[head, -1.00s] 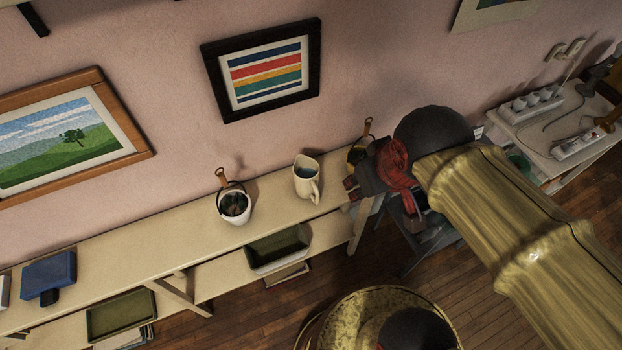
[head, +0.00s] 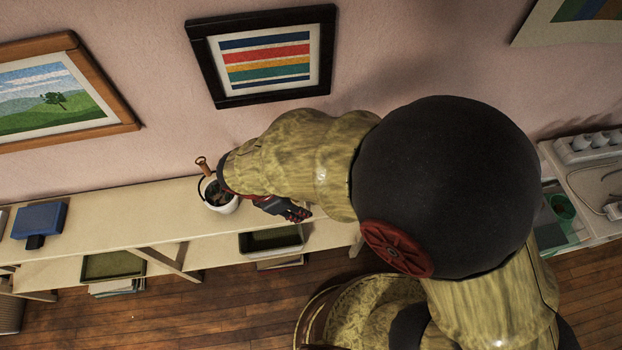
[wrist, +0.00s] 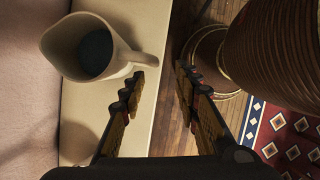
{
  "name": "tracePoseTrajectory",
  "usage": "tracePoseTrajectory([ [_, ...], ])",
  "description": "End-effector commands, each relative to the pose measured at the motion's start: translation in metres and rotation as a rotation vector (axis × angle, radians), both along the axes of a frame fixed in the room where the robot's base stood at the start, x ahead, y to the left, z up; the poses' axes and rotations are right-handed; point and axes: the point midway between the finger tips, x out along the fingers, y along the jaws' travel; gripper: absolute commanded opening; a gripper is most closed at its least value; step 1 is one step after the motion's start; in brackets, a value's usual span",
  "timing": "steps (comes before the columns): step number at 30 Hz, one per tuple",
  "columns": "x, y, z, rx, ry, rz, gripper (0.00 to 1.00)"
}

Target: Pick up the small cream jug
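The small cream jug (wrist: 122,62) is at the upper left of the wrist view, seen from above with a dark inside and its handle pointing right. It is on the cream shelf (wrist: 150,30). My gripper (wrist: 162,82) is open, its two fingers apart with nothing between them. The left fingertip is just below the jug's handle; I cannot tell whether they touch. In the head view my gripper (head: 292,210) is over the shelf (head: 110,232), and my arm hides the jug.
A white pot (head: 222,203) with dark contents and an upright handled tool stands left of my gripper. Green trays (head: 272,241) sit on the lower level. The shelf between box and pot is clear.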

Motion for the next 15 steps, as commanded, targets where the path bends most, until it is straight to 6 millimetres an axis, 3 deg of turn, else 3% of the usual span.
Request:
tracePoseTrajectory([
  [15,0.016,-0.019,-0.049,-0.003,0.002,-0.005,0.32],
])
